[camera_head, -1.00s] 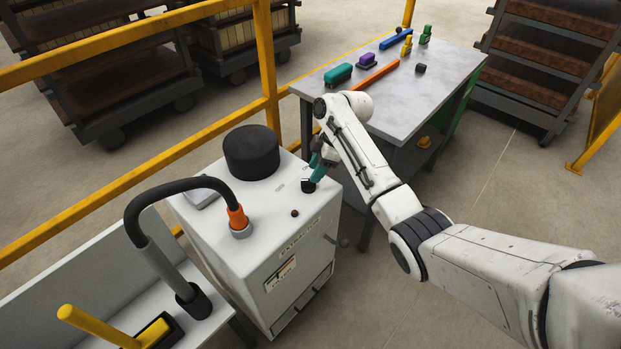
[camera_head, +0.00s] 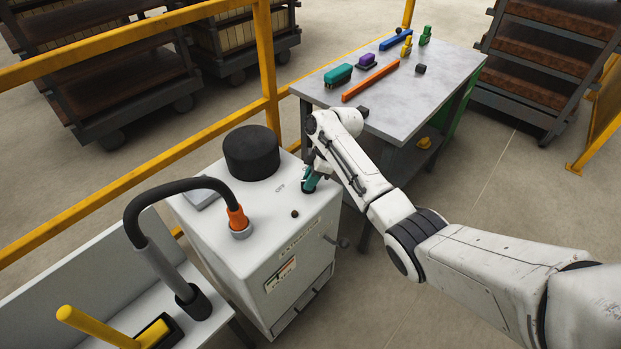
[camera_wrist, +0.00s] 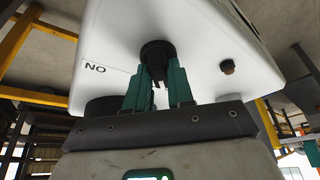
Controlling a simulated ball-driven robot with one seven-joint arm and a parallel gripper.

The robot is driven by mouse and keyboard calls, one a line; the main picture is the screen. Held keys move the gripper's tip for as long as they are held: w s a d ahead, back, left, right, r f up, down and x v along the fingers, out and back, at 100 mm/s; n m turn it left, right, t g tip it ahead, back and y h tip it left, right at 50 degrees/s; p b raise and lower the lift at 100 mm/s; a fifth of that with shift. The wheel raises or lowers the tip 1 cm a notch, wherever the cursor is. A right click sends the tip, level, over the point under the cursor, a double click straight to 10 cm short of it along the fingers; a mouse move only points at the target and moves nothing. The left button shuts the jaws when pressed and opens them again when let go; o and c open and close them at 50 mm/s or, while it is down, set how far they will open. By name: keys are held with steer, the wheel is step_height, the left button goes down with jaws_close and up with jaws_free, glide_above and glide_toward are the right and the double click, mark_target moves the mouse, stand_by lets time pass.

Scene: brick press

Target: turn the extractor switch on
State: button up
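The extractor is a white cabinet (camera_head: 225,228) with a label on its front. Its switch is a black rotary knob on the top near the right edge. My gripper (camera_head: 309,184) is down at this knob and hides most of it in the head view. In the wrist view the knob (camera_wrist: 157,51) is at the tips of the two teal fingers (camera_wrist: 158,76). The fingers stand apart, one on each side of the knob's lower part. I cannot tell whether they press on it. Upside-down lettering, "ON", shows beside the knob.
A black round cap (camera_head: 251,153) and an orange-collared hose (camera_head: 237,217) stand on the cabinet. A small brown button (camera_head: 295,213) is near the front edge. A grey table (camera_head: 437,75) with coloured blocks is behind. A yellow railing (camera_head: 266,60) runs at the left.

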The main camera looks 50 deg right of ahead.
jaws_close()
steer(key=m+p, duration=0.1)
steer(key=m, duration=0.1)
steer(key=m+t+h+p, duration=0.1)
steer(key=m+p, duration=0.1)
steer(key=shift+s+a+r, duration=0.1)
steer(key=shift+s+a, duration=0.05)
steer(key=shift+a, duration=0.05)
steer(key=m+h+p, duration=0.1)
steer(key=m+p, duration=0.1)
steer(key=m, duration=0.2)
steer(key=shift+a+h+p, duration=0.1)
steer(key=shift+h+p, duration=0.2)
steer(key=shift+h, duration=0.1)
steer(key=m+h, duration=0.1)
steer(key=m, duration=0.4)
steer(key=shift+a+f+h+p, duration=0.1)
steer(key=shift+f+h+p, duration=0.1)
steer(key=shift+h+p, duration=0.2)
steer(key=m, duration=0.2)
steer(key=m+h, duration=0.1)
steer(key=m, duration=0.1)
steer(key=shift+a+m+g+h+b, duration=0.1)
steer(key=shift+m+g+h+b, duration=0.2)
steer(key=shift+m+g+b, duration=0.1)
steer(key=o, duration=0.6)
jaws_free()
